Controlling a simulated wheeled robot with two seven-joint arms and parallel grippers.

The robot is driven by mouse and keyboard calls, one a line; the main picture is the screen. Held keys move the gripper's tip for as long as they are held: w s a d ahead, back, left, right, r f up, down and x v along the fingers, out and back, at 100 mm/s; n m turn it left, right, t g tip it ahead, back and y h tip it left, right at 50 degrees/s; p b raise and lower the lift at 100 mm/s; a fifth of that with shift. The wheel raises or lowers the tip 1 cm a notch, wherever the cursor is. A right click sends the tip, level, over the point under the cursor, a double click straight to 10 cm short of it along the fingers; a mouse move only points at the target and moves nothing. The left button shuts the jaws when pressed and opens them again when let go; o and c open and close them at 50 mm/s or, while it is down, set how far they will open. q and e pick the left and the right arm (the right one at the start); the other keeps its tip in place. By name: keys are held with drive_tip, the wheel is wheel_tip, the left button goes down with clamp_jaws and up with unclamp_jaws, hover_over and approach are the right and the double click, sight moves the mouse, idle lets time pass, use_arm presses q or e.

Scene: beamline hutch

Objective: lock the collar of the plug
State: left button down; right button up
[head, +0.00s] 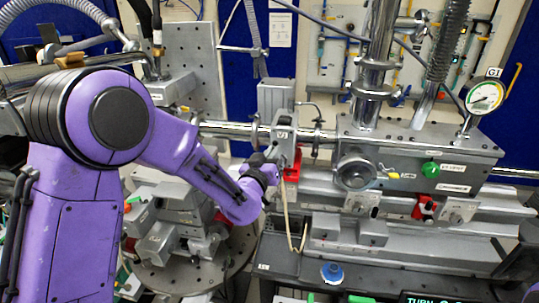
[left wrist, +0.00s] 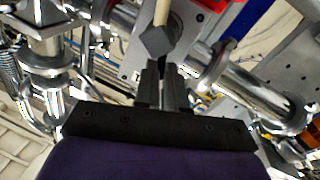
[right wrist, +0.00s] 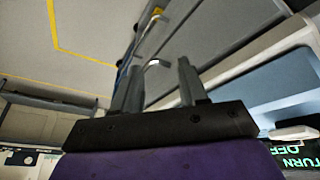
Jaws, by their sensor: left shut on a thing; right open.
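My left gripper (head: 268,168) is at the grey instrument housing (head: 276,98) on the beamline, beside a red part (head: 292,168). In the left wrist view its fingers (left wrist: 163,72) are close together at the dark grey, faceted collar of the plug (left wrist: 160,42). A beige cable (left wrist: 163,12) runs up from the plug; in the head view the cable (head: 291,222) hangs down in a loop. The plug is mostly hidden by the gripper in the head view, and the collar's turn cannot be told. My right gripper (right wrist: 160,70) is open and empty, outside the head view.
A grey chamber (head: 415,155) with a gauge (head: 484,97) and a green knob (head: 430,170) stands to the right. A blue-topped round object (head: 332,272) sits on the front ledge. A green-lettered sign (right wrist: 290,162) shows below right in the right wrist view.

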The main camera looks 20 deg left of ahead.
use_arm(q)
drive_tip(key=shift+w+d+r+m+g, duration=0.15)
drive_tip(key=shift+d+m, duration=0.1)
drive_tip(key=shift+m, duration=0.45)
drive_tip(key=shift+d+r+m+g, duration=0.15)
drive_tip(key=shift+d+m, duration=0.1)
drive_tip(key=shift+m, duration=0.45)
drive_tip(key=shift+f, duration=0.15)
drive_tip(key=c, duration=1.2)
unclamp_jaws()
drive_tip(key=shift+d, duration=0.1)
drive_tip(key=s+b, duration=0.2)
drive_tip(key=s, duration=0.8)
drive_tip(key=shift+s+d, duration=0.25)
drive_tip(key=shift+s, duration=0.05)
